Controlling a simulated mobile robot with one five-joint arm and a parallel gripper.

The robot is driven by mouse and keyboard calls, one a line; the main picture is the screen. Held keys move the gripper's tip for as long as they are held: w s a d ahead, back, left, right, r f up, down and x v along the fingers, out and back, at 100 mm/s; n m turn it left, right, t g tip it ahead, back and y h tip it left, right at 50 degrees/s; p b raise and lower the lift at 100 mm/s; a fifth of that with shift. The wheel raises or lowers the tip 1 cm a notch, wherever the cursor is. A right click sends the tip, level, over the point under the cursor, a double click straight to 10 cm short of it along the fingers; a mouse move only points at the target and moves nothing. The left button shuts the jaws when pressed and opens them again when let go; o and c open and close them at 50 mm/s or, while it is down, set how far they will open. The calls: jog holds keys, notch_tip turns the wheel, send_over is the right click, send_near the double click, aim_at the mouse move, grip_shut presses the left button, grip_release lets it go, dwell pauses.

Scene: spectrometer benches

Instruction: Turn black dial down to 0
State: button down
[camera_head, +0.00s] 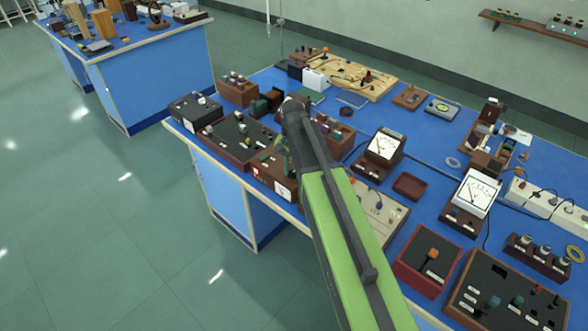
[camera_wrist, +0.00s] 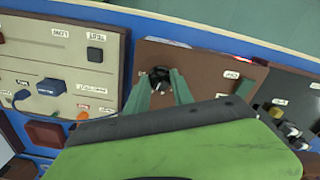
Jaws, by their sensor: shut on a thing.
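The black dial (camera_wrist: 159,74) sits on a brown panel (camera_wrist: 205,68) in the wrist view. My gripper (camera_wrist: 161,80) has its two green fingers on either side of the dial, shut on it. The dial's pointer and scale are too small to read. In the head view my gripper (camera_head: 283,150) reaches down to a brown box (camera_head: 262,172) near the bench's front edge, and my arm hides part of it. The dial itself cannot be made out there.
A beige panel (camera_wrist: 45,100) with plugs stands beside the brown panel in the wrist view. A long dark box (camera_head: 236,138) lies to the left in the head view. Two white meters (camera_head: 383,146) (camera_head: 477,193) and several boxes crowd the blue bench.

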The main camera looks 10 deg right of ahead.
jog(key=n, duration=1)
jog(key=shift+n, duration=0.3)
jog(key=n, duration=0.5)
jog(key=shift+d, duration=0.15)
jog(key=n, duration=0.5)
jog(key=shift+w, duration=0.1)
jog(key=shift+d, duration=0.1)
jog(key=c, duration=1.1)
grip_release()
